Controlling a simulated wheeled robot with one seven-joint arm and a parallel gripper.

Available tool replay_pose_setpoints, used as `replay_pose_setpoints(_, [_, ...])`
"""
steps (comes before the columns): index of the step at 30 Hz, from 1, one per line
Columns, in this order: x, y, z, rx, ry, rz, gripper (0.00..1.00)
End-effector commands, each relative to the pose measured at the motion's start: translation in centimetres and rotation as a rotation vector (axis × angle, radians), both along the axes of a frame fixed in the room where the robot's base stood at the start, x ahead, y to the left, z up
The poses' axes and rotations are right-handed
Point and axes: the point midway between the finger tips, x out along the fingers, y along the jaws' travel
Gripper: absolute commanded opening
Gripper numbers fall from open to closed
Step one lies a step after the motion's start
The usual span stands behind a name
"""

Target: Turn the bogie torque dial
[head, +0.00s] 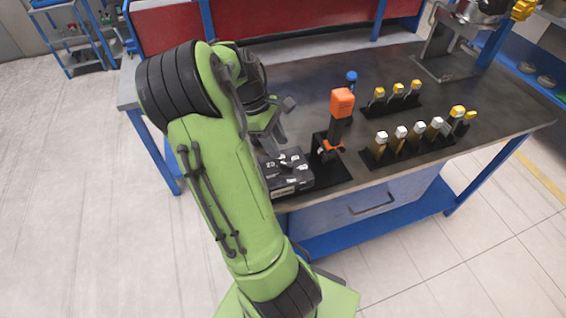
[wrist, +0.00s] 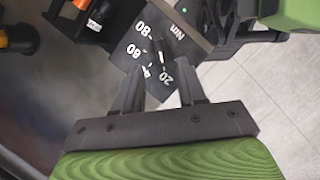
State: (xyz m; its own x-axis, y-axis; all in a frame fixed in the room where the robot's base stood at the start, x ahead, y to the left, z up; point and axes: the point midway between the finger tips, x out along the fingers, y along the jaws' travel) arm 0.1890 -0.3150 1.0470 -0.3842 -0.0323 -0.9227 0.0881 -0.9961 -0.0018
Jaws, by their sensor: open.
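The torque dial shows in the wrist view as a dark panel (wrist: 185,36) with white numbers, including 80, 60 and 20, and the letters Nm. A small black knob (wrist: 162,50) stands on it among the numbers. In the head view the dial's dark box (head: 291,184) sits at the front edge of the bench, partly hidden by my arm. My gripper (wrist: 157,78) is open, with one finger on each side of the panel's lower corner and nothing visible held between them. It also shows above the box in the head view (head: 277,146). I cannot tell whether the fingers touch the panel.
An orange-topped tool (head: 342,104) stands in a black holder right beside the box. Racks of white-topped (head: 401,132) and yellow-topped (head: 398,88) tools stand further right on the dark bench (head: 310,72). A blue-topped item (head: 351,77) stands behind the orange one. Floor is clear in front.

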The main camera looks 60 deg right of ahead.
Motion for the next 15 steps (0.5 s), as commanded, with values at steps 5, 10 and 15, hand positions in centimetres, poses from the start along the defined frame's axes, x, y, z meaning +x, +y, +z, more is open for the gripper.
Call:
replay_pose_setpoints(5, [-1.8, -0.1, -4.2, 0.002, 0.002, -0.005, 0.4])
replay_pose_setpoints(10, [-2.5, -0.2, -6.1, 0.001, 0.0, -0.004, 0.4])
replay_pose_setpoints(15, [-2.7, -0.2, -6.3, -0.001, -0.001, -0.002, 0.4])
